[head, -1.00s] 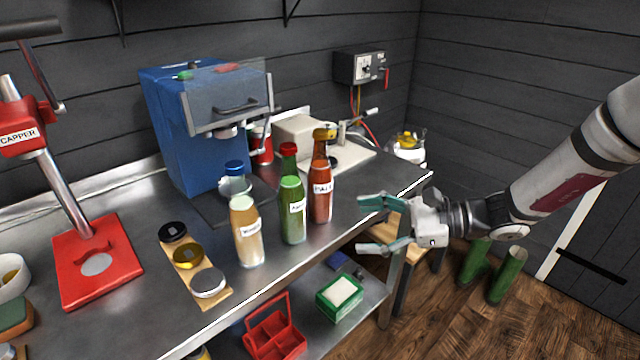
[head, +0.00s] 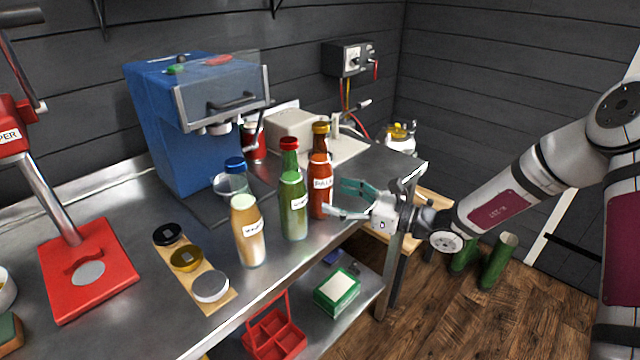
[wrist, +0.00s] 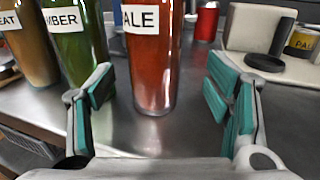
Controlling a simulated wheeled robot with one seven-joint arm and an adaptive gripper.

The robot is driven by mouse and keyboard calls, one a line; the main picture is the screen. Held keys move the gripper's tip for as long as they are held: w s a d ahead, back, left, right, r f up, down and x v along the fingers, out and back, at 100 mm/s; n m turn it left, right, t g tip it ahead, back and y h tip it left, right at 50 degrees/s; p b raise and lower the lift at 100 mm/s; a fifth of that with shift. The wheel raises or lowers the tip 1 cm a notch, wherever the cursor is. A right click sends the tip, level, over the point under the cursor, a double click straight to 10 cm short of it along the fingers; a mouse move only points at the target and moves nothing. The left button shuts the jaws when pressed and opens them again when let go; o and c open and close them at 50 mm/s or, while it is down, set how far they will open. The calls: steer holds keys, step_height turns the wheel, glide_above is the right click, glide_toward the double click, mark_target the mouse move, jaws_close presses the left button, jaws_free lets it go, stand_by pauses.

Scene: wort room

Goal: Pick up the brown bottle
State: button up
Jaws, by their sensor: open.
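The brown bottle (head: 319,188), reddish-brown with a gold cap and a white label, stands upright on the steel counter, behind and right of the green bottle. My gripper (head: 338,198) is open and empty at the counter's front edge, just right of the brown bottle. In the wrist view the brown bottle (wrist: 153,65) stands ahead of the gap between my open fingers (wrist: 165,95), left of its middle. Its label reads "ALE", cut off at the left. Its top is out of the wrist view.
The green bottle (head: 294,210) stands close to the brown one, near my left finger in the wrist view. A pale orange bottle (head: 248,235) is further left. A blue machine (head: 185,120) stands behind.

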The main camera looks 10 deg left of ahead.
mark_target(318, 191)
steer(key=shift+s+x, duration=0.15)
steer(key=shift+x, duration=1.25)
steer(key=shift+s+x, duration=0.15)
steer(key=shift+x, duration=1.3)
steer(key=shift+a+r, duration=0.1)
steer(key=shift+r, duration=0.05)
jaws_close()
